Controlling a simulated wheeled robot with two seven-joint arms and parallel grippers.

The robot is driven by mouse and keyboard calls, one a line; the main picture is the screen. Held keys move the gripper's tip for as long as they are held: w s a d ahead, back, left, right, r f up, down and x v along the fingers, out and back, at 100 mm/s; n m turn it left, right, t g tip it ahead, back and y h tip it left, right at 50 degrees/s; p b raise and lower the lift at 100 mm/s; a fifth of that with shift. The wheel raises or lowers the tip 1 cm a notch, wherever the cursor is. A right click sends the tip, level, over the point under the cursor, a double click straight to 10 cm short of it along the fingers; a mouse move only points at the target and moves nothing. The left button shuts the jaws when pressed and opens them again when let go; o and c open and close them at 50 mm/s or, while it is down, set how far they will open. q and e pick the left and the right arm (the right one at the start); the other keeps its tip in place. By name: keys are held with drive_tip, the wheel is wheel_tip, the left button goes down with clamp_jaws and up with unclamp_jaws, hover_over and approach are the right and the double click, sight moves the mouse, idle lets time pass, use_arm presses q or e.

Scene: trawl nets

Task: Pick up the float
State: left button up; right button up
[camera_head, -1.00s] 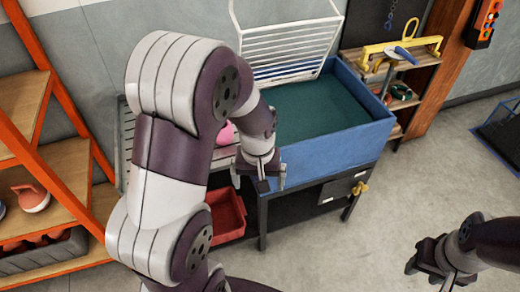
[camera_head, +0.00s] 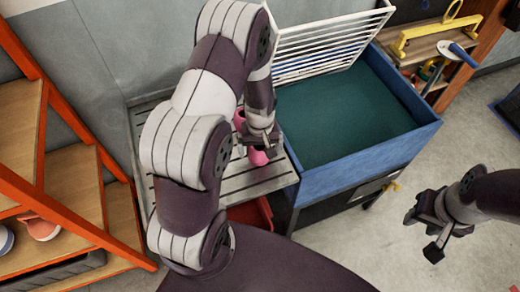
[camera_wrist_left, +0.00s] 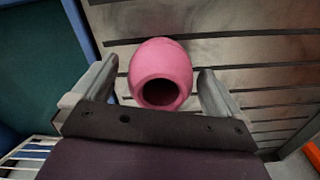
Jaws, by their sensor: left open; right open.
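The pink float (camera_head: 257,157) lies on the slatted grey bench, partly hidden behind my left gripper (camera_head: 263,141) in the head view. In the left wrist view the float (camera_wrist_left: 165,55) is a rounded pink body with a dark round opening facing the camera. It sits between the two spread fingers of my left gripper (camera_wrist_left: 158,68), with a visible gap on each side. My left gripper is open and holds nothing. My right gripper (camera_head: 428,228) is open and empty above the floor at the right.
The slatted bench (camera_head: 152,125) adjoins a blue bin (camera_head: 365,150) with a green inside. A white wire rack (camera_head: 325,45) stands behind the bin. An orange-framed shelf (camera_head: 75,190) is at the left. A red crate (camera_head: 250,214) is below the bench.

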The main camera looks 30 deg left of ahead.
use_arm(q)
drive_tip(key=f, duration=0.2)
drive_tip(key=shift+w+a+f, duration=0.25)
drive_tip(key=shift+a+f, duration=0.05)
drive_tip(key=shift+f, duration=0.05)
drive_tip(key=shift+s+d+r, duration=0.15)
drive_tip(key=shift+c, duration=1.2)
drive_tip(key=c, duration=0.8)
